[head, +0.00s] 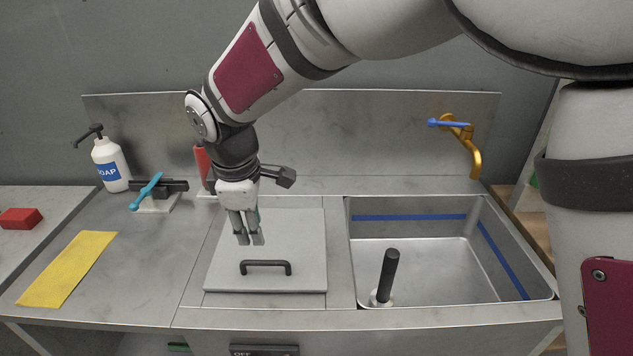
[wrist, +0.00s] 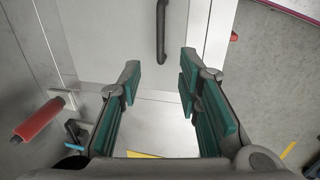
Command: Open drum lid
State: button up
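The drum lid (head: 308,240) is a flat, pale square panel set in the counter and looks closed. Its black bar handle (head: 265,264) is near the front edge. In the wrist view the lid (wrist: 105,35) fills the upper middle, with the handle (wrist: 161,30) at the top, beyond the fingertips. My gripper (head: 249,240) points down over the lid, behind the handle and apart from it. In the wrist view my gripper (wrist: 160,80) has its teal-padded fingers spread with nothing between them. What is under the lid is hidden.
Right of the lid is a sink basin (head: 410,265) with a black upright lever (head: 387,275) and gold faucet (head: 466,145). To the left are a soap bottle (head: 110,163), a teal-handled valve (head: 150,190) and a yellow cloth (head: 68,270). A red cylinder (head: 201,163) stands behind my gripper.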

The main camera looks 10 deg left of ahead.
aim_at(263, 261)
jog(key=f, duration=0.4)
jog(key=w+f, duration=0.1)
jog(key=f, duration=0.2)
jog(key=w+f, duration=0.1)
jog(key=f, duration=0.3)
jog(key=shift+w+a+f, duration=0.1)
jog(key=shift+a+f, duration=0.1)
jog(key=shift+f, duration=0.15)
jog(key=shift+c, duration=0.5)
grip_shut()
